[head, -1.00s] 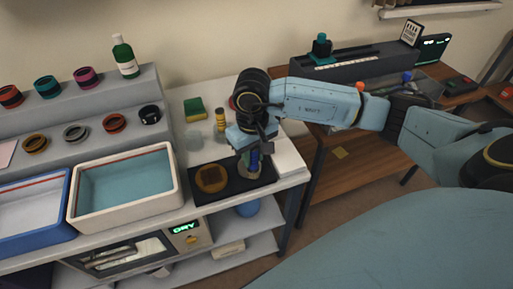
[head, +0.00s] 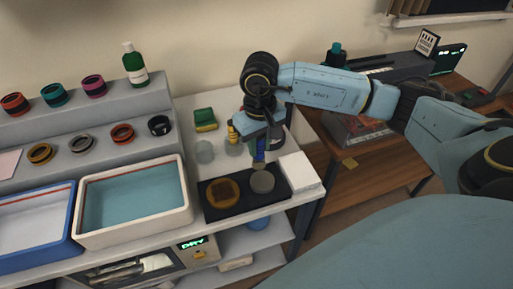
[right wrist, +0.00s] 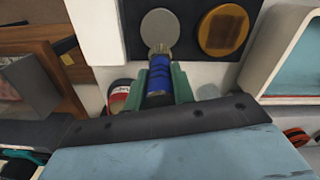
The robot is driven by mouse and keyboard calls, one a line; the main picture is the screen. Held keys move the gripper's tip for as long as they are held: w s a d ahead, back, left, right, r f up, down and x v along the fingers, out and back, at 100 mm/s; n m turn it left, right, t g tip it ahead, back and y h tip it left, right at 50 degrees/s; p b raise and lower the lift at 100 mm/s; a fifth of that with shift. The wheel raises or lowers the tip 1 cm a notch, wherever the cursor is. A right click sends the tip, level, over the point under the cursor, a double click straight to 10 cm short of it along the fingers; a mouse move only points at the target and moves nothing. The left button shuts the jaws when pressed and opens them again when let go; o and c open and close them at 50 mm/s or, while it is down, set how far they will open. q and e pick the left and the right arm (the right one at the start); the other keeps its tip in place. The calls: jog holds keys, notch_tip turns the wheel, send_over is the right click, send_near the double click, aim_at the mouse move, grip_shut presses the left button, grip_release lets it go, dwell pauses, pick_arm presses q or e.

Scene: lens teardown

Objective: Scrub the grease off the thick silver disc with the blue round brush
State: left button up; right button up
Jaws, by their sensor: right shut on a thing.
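My right gripper (head: 258,140) is shut on the blue round brush (head: 259,152), which points down just behind the thick silver disc. The brush also shows in the right wrist view (right wrist: 157,75), its pale tip near the disc's edge; I cannot tell whether they touch. The silver disc (head: 262,182) lies on the right of a black mat (head: 240,206). In the right wrist view the disc (right wrist: 160,27) looks plain grey, with no clear grease. An amber disc (head: 221,194) with a brown square mark lies to its left on the mat. My left gripper is out of view.
A white pad (head: 299,171) lies right of the mat. A cream basin of water (head: 134,235) and a blue basin (head: 35,245) stand left. A green-yellow sponge (head: 205,119) lies behind. Several coloured rings sit on the grey stepped shelf (head: 80,150).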

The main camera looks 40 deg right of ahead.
jog(key=shift+w+r+p, duration=0.1)
jog(key=shift+r+p, duration=0.3)
jog(key=shift+r, duration=0.9)
jog(key=shift+r+p, duration=0.55)
jog(key=shift+r, duration=0.65)
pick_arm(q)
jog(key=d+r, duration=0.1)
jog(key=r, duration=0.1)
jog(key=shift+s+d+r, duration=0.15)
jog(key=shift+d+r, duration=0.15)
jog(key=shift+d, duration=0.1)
